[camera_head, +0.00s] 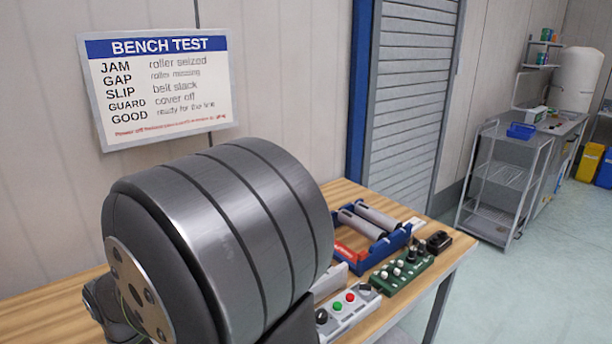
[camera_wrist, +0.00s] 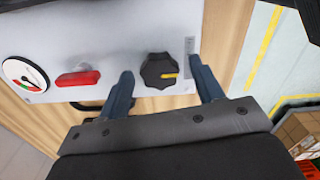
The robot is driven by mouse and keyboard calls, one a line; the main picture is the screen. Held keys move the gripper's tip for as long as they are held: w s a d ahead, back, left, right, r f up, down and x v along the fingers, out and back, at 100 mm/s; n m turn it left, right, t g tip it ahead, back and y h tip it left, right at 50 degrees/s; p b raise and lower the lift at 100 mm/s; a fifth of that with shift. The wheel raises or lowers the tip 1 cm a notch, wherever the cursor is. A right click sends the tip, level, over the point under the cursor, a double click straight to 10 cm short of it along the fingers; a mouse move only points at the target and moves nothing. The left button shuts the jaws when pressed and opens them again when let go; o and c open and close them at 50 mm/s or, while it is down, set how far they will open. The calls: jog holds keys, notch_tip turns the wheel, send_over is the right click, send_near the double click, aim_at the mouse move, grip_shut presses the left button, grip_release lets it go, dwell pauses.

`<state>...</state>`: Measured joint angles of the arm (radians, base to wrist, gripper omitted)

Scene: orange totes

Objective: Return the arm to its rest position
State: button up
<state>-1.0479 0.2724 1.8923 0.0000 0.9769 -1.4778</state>
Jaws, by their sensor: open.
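In the wrist view my gripper (camera_wrist: 160,68) is open, with its two dark blue-grey fingers spread apart. A black knob (camera_wrist: 157,71) with a yellow mark shows between the fingertips, on a light grey panel (camera_wrist: 120,28). Nothing is held between the fingers. I cannot tell how far the fingertips are from the panel. In the head view a large grey banded part of my arm fills the lower left; my gripper is not visible there.
The panel also carries a red switch (camera_wrist: 78,78) and a round gauge (camera_wrist: 25,74). On the wooden bench (camera_head: 352,192) are a blue tray (camera_head: 388,244) with grey rollers, a green control board (camera_head: 402,272) and a button box (camera_head: 348,310). A wire shelf (camera_head: 503,178) stands right, beyond open floor.

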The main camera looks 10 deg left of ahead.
jog(key=m, duration=0.7)
jog(key=shift+m, duration=0.4)
jog(key=m, duration=0.4)
jog(key=shift+m, duration=1.8)
